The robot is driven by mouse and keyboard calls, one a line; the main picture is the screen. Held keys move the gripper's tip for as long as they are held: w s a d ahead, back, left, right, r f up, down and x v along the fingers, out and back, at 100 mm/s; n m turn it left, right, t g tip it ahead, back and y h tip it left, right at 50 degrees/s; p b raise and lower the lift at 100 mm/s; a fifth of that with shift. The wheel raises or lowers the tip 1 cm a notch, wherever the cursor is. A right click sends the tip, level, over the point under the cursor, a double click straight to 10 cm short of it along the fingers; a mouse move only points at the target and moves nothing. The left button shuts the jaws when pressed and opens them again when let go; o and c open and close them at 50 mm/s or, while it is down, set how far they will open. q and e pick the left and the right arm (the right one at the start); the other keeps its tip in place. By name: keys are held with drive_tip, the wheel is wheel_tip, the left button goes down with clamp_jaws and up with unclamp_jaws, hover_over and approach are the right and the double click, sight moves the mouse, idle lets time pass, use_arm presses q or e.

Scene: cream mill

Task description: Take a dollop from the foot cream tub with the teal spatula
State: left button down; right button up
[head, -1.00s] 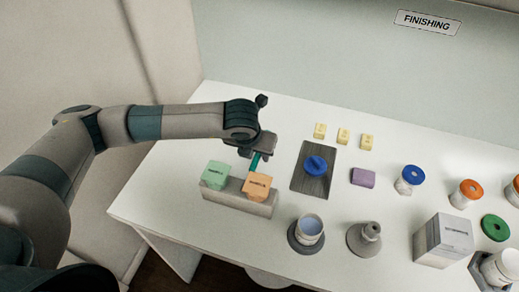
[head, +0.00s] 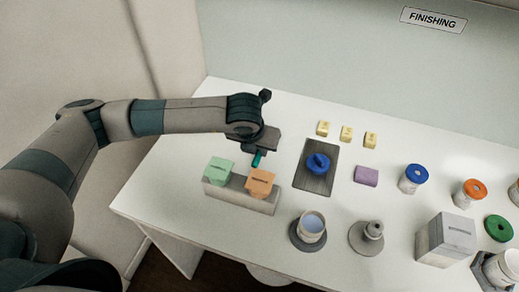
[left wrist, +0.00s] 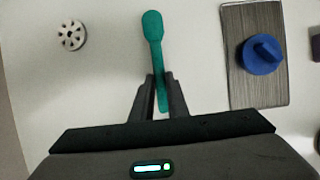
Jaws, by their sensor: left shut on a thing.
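My left gripper (head: 258,150) is shut on the teal spatula (head: 257,159) above the table, just behind the grey block rack (head: 240,198). In the left wrist view the teal spatula (left wrist: 153,30) sits between the fingertips (left wrist: 160,82), its rounded wide end pointing away from the gripper. An open white tub (head: 311,238) with pale blue cream stands upright on a dark round base, right of the rack and apart from the spatula. I cannot read its label. A blue lid with a raised grip (head: 318,162) lies on a dark grey board (head: 315,184). My right gripper is out of view.
Green (head: 219,171) and orange (head: 261,182) blocks sit on the rack. A grey cone-shaped piece (head: 367,238), a grey box (head: 446,240), lidded jars and a purple block (head: 366,175) stand to the right. A white wheel-like disc (left wrist: 70,35) lies left in the left wrist view.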

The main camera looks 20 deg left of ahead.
use_arm(q)
drive_tip(key=shift+r, duration=0.3)
wheel_tip(320, 180, up, 2)
drive_tip(key=shift+r+b, duration=0.1)
drive_tip(key=shift+b, duration=0.8)
use_arm(e)
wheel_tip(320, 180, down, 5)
drive_tip(key=b, duration=0.3)
use_arm(q)
drive_tip(key=d+r+b, duration=0.1)
drive_tip(key=d+r, duration=0.6)
drive_tip(key=d, duration=0.4)
drive_tip(key=shift+w+d+r+b, duration=0.3)
drive_tip(key=shift+w+d+r, duration=0.05)
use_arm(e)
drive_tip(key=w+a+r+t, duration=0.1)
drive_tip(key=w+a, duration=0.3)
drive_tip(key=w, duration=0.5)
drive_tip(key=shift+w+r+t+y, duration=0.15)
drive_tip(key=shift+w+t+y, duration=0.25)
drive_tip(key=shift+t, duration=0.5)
use_arm(q)
drive_tip(key=shift+d, duration=0.1)
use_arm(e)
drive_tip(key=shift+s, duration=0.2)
